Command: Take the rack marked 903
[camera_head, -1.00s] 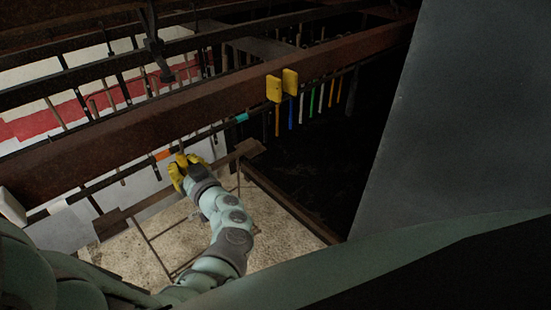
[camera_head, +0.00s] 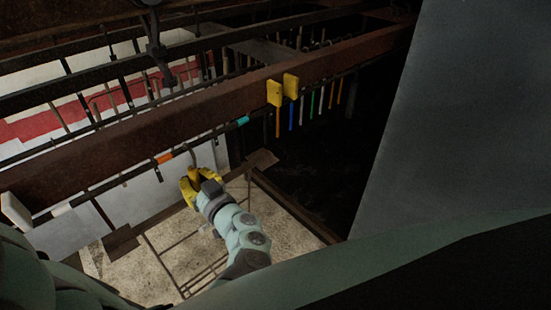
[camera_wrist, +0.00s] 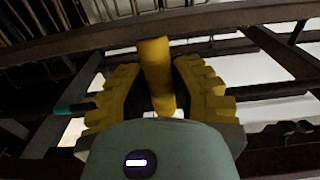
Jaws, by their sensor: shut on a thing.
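My gripper (camera_head: 190,188) is below the dark rail, to the right of an orange band (camera_head: 163,159). In the wrist view my gripper (camera_wrist: 160,90) has its two ridged yellow fingers shut on a yellow handle (camera_wrist: 155,62), which stands up between them. In the head view a thin hooked piece (camera_head: 192,157) rises from the fingers toward the rail; whether it still touches the rail is unclear. A thin dark bar frame (camera_head: 160,262) shows below my gripper; I cannot tell whether it joins the handle. No number 903 is legible.
A thick rusty beam (camera_head: 130,135) crosses above my gripper, with two yellow blocks (camera_head: 274,93) on it. Several coloured handles (camera_head: 291,116) hang farther right. A teal band (camera_head: 243,120) sits on the rail; it also shows in the wrist view (camera_wrist: 75,108). A large grey panel (camera_head: 460,120) fills the right.

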